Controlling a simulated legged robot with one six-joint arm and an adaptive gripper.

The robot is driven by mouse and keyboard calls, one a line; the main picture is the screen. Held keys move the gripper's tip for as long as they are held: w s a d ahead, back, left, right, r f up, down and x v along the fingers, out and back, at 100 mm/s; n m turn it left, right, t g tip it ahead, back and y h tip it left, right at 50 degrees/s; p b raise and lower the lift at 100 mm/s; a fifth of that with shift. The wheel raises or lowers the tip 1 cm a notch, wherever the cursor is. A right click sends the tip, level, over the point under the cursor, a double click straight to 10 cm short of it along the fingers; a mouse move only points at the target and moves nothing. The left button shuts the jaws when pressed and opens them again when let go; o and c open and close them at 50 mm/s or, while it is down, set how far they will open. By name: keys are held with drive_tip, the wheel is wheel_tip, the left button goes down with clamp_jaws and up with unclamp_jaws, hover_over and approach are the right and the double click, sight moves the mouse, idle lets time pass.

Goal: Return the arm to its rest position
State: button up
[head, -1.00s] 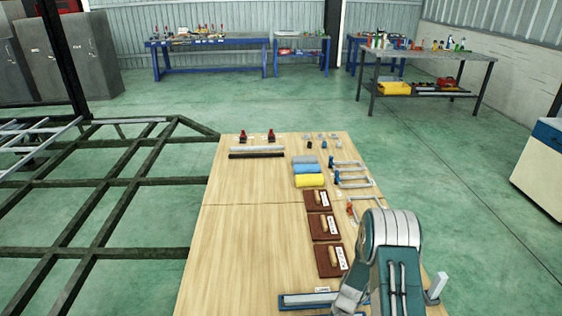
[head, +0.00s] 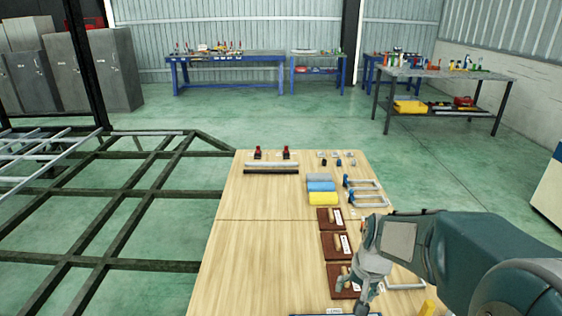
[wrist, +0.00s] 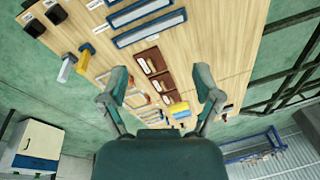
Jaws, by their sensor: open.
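My gripper (wrist: 160,82) shows in the wrist view with its two fingers spread wide and nothing between them. In the head view my gripper (head: 353,296) hangs at the end of my arm over the right front part of the wooden table (head: 262,235). It overlaps the nearest brown board with a handle (head: 338,278) in the picture; whether it touches anything there I cannot tell. My arm reaches in from the right edge and bends downward at the wrist.
A dark metal chassis frame (head: 110,262) stands on the left. A workbench (head: 440,80) stands at the back right.

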drive_tip(key=s+r+n+t+h, duration=0.1)
drive_tip(key=s+r+n+t, duration=0.2)
drive_tip(key=s+r, duration=0.9)
drive_tip(key=s+t, duration=0.1)
drive_tip(key=s, duration=0.3)
drive_tip(key=shift+s+a+r, duration=0.15)
drive_tip(key=shift+a, duration=0.25)
